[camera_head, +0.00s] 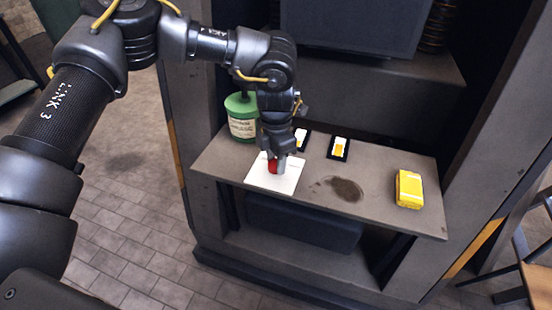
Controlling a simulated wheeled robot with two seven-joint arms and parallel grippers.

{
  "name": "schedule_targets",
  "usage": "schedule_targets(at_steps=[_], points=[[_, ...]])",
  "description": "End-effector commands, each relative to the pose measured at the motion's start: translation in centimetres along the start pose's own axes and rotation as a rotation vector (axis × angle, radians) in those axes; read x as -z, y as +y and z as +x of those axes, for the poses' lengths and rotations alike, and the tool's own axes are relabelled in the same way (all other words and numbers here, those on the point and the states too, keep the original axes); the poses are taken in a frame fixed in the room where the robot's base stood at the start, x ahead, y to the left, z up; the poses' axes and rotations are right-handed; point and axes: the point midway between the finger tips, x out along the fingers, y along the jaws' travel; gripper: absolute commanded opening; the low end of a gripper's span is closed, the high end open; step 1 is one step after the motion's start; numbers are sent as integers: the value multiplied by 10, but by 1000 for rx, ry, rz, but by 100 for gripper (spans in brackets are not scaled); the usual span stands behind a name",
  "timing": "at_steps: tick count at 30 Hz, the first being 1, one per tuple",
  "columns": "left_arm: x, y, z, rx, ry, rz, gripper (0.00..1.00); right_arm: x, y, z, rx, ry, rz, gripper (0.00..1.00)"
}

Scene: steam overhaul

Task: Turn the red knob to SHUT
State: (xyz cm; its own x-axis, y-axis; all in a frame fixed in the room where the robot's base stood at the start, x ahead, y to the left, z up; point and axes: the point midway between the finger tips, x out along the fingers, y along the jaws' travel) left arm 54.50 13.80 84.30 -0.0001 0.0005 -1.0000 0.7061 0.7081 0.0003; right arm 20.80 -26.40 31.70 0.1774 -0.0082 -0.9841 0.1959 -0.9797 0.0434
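The red knob (272,167) sits on a white square plate (262,182) on the grey shelf. My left gripper (279,157) points down right at the knob, with a finger in front of its right side. The fingers and wrist hide much of the knob, and I cannot tell whether they are closed on it or only around it. Any markings on the plate are too small to read, so the knob's setting cannot be told. My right gripper is not in view.
A green-capped bottle (241,118) stands at the shelf's left, close to my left wrist. Two small switches with white and orange parts (301,138) (340,147) lie behind the plate. A yellow box (408,189) is at the right. A dark stain marks the shelf (318,196) between.

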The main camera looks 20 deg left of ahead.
Motion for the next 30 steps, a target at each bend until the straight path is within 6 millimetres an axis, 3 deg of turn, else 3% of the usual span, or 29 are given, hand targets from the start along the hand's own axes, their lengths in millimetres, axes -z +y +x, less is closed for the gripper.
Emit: schedule_targets(at_steps=[1, 5, 16, 30], points=[[0, 0, 0, 0, 0, 0, 30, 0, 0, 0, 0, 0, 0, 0], [0, 0, 0, 0, 0, 0, 15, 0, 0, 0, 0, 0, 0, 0], [0, 0, -1, 3, 1, -73, 15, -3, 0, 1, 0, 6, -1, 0], [0, 0, -2, 4, 0, -465, 15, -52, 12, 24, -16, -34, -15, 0]])
